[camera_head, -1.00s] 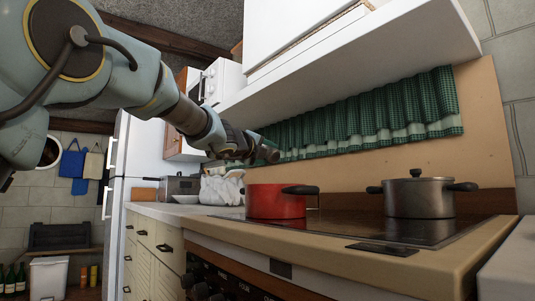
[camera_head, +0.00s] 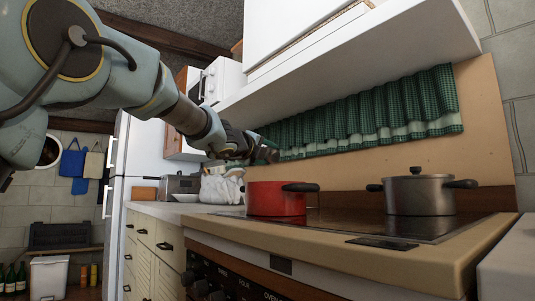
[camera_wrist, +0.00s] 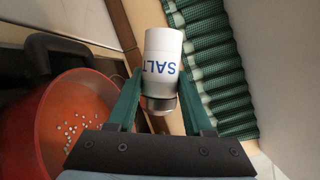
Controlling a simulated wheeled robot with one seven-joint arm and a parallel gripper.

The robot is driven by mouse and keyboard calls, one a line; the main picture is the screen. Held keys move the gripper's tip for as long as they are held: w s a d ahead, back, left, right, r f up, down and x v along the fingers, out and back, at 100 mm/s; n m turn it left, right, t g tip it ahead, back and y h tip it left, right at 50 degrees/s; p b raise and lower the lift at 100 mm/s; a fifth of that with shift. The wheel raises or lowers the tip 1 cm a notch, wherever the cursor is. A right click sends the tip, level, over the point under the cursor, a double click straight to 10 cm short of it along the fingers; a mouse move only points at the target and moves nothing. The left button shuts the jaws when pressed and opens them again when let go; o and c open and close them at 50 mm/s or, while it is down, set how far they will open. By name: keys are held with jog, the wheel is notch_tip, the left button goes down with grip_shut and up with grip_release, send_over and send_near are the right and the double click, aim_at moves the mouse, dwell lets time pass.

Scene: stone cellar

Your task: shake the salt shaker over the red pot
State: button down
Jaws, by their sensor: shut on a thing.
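My gripper (camera_wrist: 160,80) is shut on the salt shaker (camera_wrist: 162,45), a white cylinder with blue "SALT" lettering and a metal cap. In the wrist view the lettering is upside down and the cap points toward the bottom of the picture. The red pot (camera_wrist: 88,88) is at the left there, partly cut off, with several white grains (camera_wrist: 75,130) inside. In the head view my gripper (camera_head: 266,147) is above the red pot (camera_head: 274,201), which stands open on the hob. The shaker is hard to make out in that view.
A lidded grey pot (camera_head: 420,194) stands right of the red one on the hob (camera_head: 350,225). Green checked curtains (camera_head: 365,115) hang behind, under a white cabinet (camera_head: 345,60).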

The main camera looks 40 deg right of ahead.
jog(key=shift+p, duration=0.35)
jog(key=p, duration=0.2)
jog(key=shift+w+d+r+n+p, duration=0.1)
jog(key=shift+r+n+p, duration=0.2)
jog(key=shift+n, duration=0.1)
jog(key=n+p, duration=0.1)
jog(key=p, duration=0.2)
jog(key=y+p, duration=0.1)
jog(key=p, duration=0.2)
jog(key=shift+w+r+n+g, duration=0.2)
jog(key=shift+r+n+g, duration=0.2)
jog(key=n+p, duration=0.1)
jog(key=p, duration=0.4)
jog(key=shift+n+g+y+p, duration=0.3)
jog(key=shift+n+y+p, duration=0.05)
jog(key=shift+n+y, duration=0.05)
jog(key=p, duration=0.1)
jog(key=n+p, duration=0.1)
jog(key=p, duration=0.1)
jog(key=shift+s+a+f+n+y, duration=0.2)
jog(key=shift+n+y, duration=0.1)
jog(key=shift+g+p, duration=0.3)
jog(key=shift+p, duration=0.3)
